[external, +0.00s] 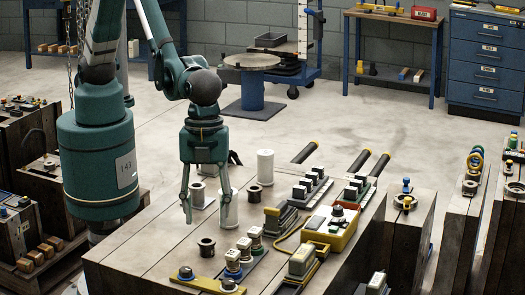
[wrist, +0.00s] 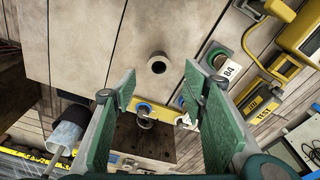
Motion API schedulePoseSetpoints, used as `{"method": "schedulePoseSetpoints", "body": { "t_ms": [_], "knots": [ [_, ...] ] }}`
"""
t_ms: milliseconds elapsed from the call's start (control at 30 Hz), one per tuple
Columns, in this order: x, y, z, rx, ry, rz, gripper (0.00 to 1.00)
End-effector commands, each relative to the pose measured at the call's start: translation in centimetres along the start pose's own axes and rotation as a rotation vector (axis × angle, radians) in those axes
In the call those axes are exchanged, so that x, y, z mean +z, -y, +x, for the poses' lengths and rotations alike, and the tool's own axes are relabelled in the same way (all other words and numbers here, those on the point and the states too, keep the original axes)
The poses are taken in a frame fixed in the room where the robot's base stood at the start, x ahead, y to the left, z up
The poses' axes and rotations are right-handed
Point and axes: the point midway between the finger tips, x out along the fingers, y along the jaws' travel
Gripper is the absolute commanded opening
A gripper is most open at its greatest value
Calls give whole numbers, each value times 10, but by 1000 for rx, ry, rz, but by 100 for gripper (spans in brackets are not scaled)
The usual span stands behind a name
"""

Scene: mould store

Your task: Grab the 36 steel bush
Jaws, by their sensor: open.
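A short steel bush (wrist: 157,62) with a dark bore stands upright in the wrist view, ahead of and between my gripper's fingers. It appears to be the bush (external: 206,247) near the yellow plate in the external view. My gripper (external: 206,210) is open and empty, pointing down above the bench; its green fingers are wide apart in the wrist view (wrist: 158,84). Other similar bushes stand farther back, one left (external: 198,193) and one right (external: 254,193). No number 36 is readable on any bush.
Pale cylinders stand close by, one beside my right finger (external: 229,210) and one behind (external: 265,165). A part tagged 84 (wrist: 230,68) and yellow tools (external: 332,228) crowd the right. The left bench top is clear.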

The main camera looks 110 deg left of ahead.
Motion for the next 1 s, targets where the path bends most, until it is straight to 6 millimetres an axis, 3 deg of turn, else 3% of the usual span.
{"method": "schedulePoseSetpoints", "body": {
  "t_ms": [367,700,1000],
  "knots": [
    [-1,-1,2,1,1,3,43],
    [-1,-1,24,1,1,3,43],
    [-1,-1,27,1,1,3,43]
  ]
}}
